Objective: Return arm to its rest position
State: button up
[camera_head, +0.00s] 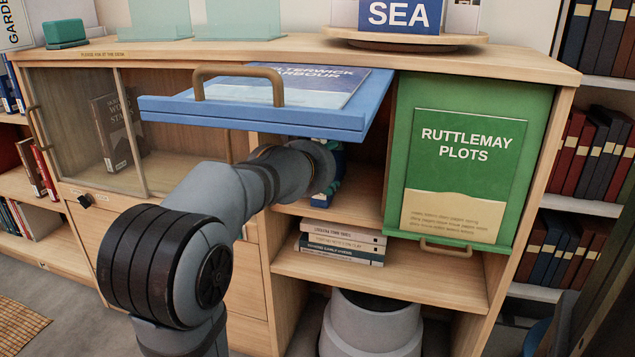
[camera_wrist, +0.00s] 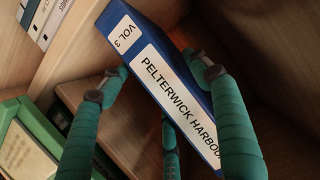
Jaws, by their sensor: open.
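My gripper (camera_wrist: 157,75) is open, with its teal fingers around a blue book (camera_wrist: 190,95) in the wrist view. The book's white spine label reads "Pelterwick Harbour" and "Vol 3". One fingertip is on each side of the book, close to its faces; I cannot tell whether they touch it. A third finger shows below. In the head view my arm reaches into the cabinet compartment under the raised blue flap (camera_head: 250,118). My wrist hides most of my gripper and the book there.
A green "Ruttlemay Plots" flap (camera_head: 462,172) hangs closed at the right. Several stacked books (camera_head: 340,243) lie on the lower shelf (camera_head: 400,279), above a grey round bin (camera_head: 370,325). Glass-fronted shelving (camera_head: 85,130) stands left. The blue flap's handle (camera_head: 240,72) projects above my arm.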

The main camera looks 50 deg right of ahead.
jog(key=s+a+b, duration=0.2)
jog(key=a, duration=0.5)
jog(key=shift+s+a, duration=0.25)
jog(key=shift+s, duration=0.15)
dwell(0.6)
jog(key=w+d+p, duration=0.4)
jog(key=d, duration=0.6)
jog(key=shift+d, duration=0.25)
jog(key=shift+s, duration=0.1)
jog(key=s+a+p, duration=0.3)
jog(key=a, duration=0.6)
jog(key=s+a+r+p, duration=0.1)
jog(key=s+a+p, duration=0.2)
jog(key=a, duration=0.7)
jog(key=shift+s+a+r, duration=0.25)
jog(key=shift+s, duration=0.2)
dwell(0.3)
